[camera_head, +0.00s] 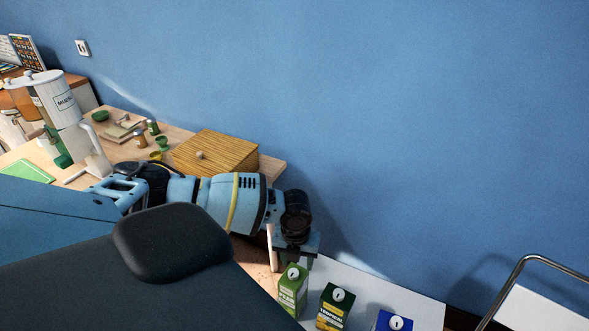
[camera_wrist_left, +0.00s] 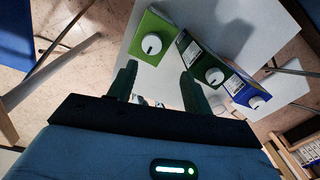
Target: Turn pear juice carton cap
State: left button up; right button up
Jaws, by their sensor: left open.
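The light green pear juice carton (camera_head: 289,299) stands upright on a white table at the bottom of the head view. Its round white cap (camera_head: 293,273) is on top. In the left wrist view the pear carton (camera_wrist_left: 168,28) is seen from above, with its cap (camera_wrist_left: 152,44) facing the camera. My left gripper (camera_wrist_left: 158,78) is open, its two dark fingers pointing toward the pear carton with the cap a little beyond and between the tips. Nothing is held. In the head view the left gripper (camera_head: 297,246) is above and behind the carton. My right gripper is not in view.
A dark green tropical carton (camera_head: 334,309) and a blue carton (camera_head: 391,321) stand right of the pear carton on the white table (camera_head: 415,302). A wooden table behind holds a wooden box (camera_head: 214,154) and a cereal dispenser (camera_head: 62,102). A metal-framed chair (camera_head: 540,310) is at right.

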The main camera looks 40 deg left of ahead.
aim_at(293, 273)
pick_arm(q)
jog(key=shift+w+a+r+m, duration=0.1)
jog(key=shift+a+r+m, duration=0.3)
jog(key=shift+a, duration=0.5)
jog(key=shift+f+b, duration=0.35)
jog(key=shift+f, duration=3.5)
jog(key=c, duration=1)
